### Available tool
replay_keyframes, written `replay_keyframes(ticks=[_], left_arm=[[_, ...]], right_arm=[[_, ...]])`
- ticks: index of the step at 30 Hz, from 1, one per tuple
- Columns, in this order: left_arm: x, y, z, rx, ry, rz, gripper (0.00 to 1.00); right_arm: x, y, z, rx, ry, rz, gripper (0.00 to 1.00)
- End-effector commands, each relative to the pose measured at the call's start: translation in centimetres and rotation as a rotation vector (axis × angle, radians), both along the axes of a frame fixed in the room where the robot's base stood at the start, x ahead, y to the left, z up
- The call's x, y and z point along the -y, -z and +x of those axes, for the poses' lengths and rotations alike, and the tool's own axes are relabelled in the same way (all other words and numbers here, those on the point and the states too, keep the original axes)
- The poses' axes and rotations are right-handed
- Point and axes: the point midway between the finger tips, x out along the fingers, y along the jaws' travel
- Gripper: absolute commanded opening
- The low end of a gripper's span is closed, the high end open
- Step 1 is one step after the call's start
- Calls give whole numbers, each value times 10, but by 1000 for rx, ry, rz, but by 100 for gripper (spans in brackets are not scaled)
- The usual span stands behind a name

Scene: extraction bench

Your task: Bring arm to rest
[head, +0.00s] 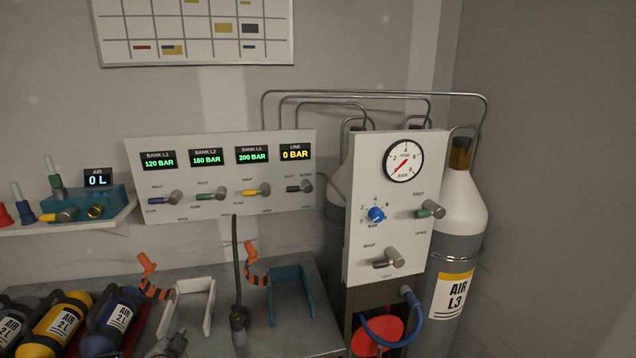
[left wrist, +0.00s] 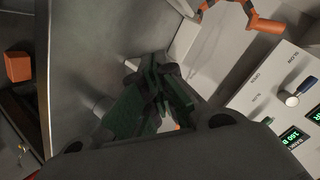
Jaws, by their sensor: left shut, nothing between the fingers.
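My left gripper (head: 170,346) shows only in part at the bottom edge of the head view, low in front of the bench and near the white bracket (head: 209,308). In the left wrist view its dark green fingers (left wrist: 158,80) are together with nothing between them. They point over the grey bench surface (left wrist: 95,45), and the white bracket lies beyond them. My right gripper is not in view.
Bottles (head: 58,324) lie at bottom left. The bank panel (head: 222,205) stands behind; the gauge panel (head: 368,180) and a tall cylinder (head: 462,225) stand right.

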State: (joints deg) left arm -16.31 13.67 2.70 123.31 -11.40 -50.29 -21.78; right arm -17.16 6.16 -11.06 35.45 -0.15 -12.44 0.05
Motion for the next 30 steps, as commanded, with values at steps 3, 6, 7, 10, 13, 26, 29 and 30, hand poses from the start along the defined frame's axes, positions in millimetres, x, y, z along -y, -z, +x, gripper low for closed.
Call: replay_keyframes(ticks=[3, 6, 7, 10, 13, 26, 29, 30], left_arm=[[23, 20, -30, -90, -32, -104, 0], [43, 35, -56, -168, -64, -189, 0], [48, 39, -64, -192, -73, -215, 0], [68, 50, -93, -274, -107, -293, 0], [86, 59, -122, -357, -143, -365, 0], [130, 68, -195, -564, -232, -522, 0], [136, 68, -207, -597, -246, -543, 0], [138, 69, -211, -607, -251, -549, 0]], right_arm=[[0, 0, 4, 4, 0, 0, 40], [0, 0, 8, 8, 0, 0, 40], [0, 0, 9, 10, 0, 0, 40], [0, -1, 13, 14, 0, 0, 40], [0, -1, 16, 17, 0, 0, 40], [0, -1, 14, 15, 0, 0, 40], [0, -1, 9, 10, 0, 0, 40], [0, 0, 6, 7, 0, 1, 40]])
